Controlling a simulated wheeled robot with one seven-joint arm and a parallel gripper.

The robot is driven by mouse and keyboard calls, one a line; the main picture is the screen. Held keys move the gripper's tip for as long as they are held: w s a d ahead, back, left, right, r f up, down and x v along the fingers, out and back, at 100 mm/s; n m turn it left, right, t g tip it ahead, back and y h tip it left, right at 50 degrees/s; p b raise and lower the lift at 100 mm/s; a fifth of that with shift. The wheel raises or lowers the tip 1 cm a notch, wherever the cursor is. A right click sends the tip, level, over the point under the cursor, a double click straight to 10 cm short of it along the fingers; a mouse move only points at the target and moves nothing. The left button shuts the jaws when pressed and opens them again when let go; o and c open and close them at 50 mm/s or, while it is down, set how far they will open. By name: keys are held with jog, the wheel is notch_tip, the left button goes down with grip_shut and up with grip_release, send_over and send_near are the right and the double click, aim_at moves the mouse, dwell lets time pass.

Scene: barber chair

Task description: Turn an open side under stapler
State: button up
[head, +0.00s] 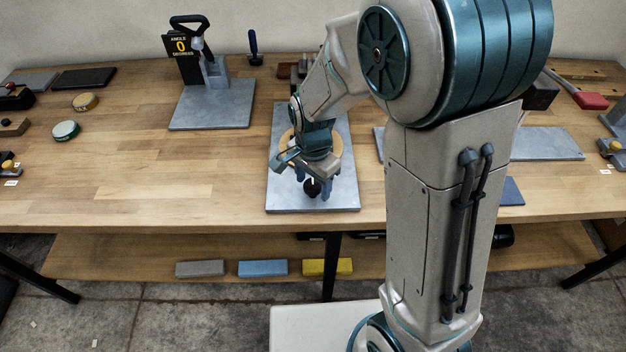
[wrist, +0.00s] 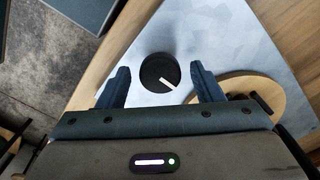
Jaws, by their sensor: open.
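A stapler-like press (head: 212,72) with a black handle stands on a grey plate at the back left in the head view. A black sign (head: 180,46) on it reads "ANGLE 0 DEGREES". A round black knob (head: 312,188) with a white line is at the front of another grey plate (head: 345,192). The wrist view shows the knob (wrist: 158,70) close up. A round wooden disc (wrist: 262,95) lies behind it on that plate, partly hidden by my arm. My gripper (head: 312,186) is open, pointing down over the knob, with a finger on either side. Contact cannot be told.
A red-ended tool (head: 592,100) is at the right. Colored blocks (head: 263,268) sit on the lower shelf. The left front tabletop is clear.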

jog(key=c, duration=1)
jog(key=shift+o, duration=0.3)
jog(key=shift+n, duration=0.3)
jog(key=n+b, duration=0.1)
jog(key=n, duration=0.2)
jog(key=shift+n, duration=0.4)
jog(key=n+b, duration=0.1)
jog(key=n, duration=0.8)
jog(key=shift+n, duration=2.2)
